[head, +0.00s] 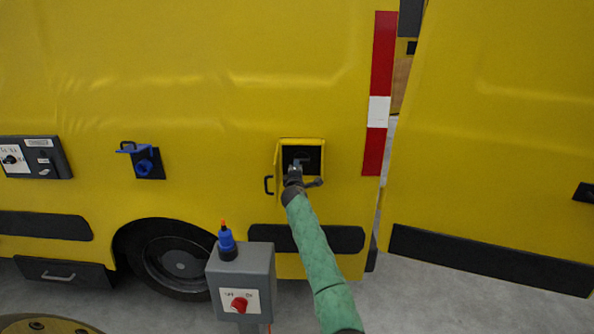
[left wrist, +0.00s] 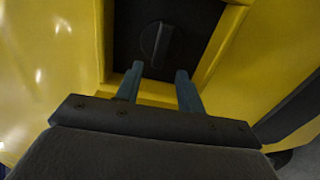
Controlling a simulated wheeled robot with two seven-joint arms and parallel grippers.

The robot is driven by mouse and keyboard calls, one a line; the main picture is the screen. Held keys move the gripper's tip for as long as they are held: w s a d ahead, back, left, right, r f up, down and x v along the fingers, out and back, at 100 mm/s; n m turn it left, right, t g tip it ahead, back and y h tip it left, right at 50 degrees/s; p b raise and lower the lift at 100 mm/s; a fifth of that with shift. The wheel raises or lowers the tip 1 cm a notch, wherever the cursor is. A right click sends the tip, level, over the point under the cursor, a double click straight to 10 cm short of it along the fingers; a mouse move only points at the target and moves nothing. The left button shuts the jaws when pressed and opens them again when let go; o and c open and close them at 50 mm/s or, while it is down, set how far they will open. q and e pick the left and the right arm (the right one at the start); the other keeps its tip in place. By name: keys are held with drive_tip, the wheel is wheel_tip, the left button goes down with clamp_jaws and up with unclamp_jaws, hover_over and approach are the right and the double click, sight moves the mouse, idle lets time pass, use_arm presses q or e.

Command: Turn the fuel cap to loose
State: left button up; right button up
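The fuel cap (left wrist: 157,42) is a dark round cap with a raised grip ridge in the left wrist view, set in a black recess with a yellow frame. The ridge stands nearly upright, slightly tilted. In the head view the recess (head: 313,153) shows in the van's side, but the gripper hides most of the cap. My left gripper (head: 297,163) is in front of the recess. In the left wrist view its two fingers (left wrist: 158,70) are apart, with nothing between them, and their tips lie just below the ridge. My right gripper is not in view.
The yellow fuel flap (head: 277,165) stands open at the recess's left. A blue fitting (head: 145,165) and a control panel (head: 35,158) are farther left. A grey box (head: 240,270) with a red knob stands in front, left of my arm. An open door panel (head: 490,140) is at right.

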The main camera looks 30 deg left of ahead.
use_arm(q)
drive_tip(key=shift+b+v, duration=0.3)
drive_tip(key=shift+v, duration=1.15)
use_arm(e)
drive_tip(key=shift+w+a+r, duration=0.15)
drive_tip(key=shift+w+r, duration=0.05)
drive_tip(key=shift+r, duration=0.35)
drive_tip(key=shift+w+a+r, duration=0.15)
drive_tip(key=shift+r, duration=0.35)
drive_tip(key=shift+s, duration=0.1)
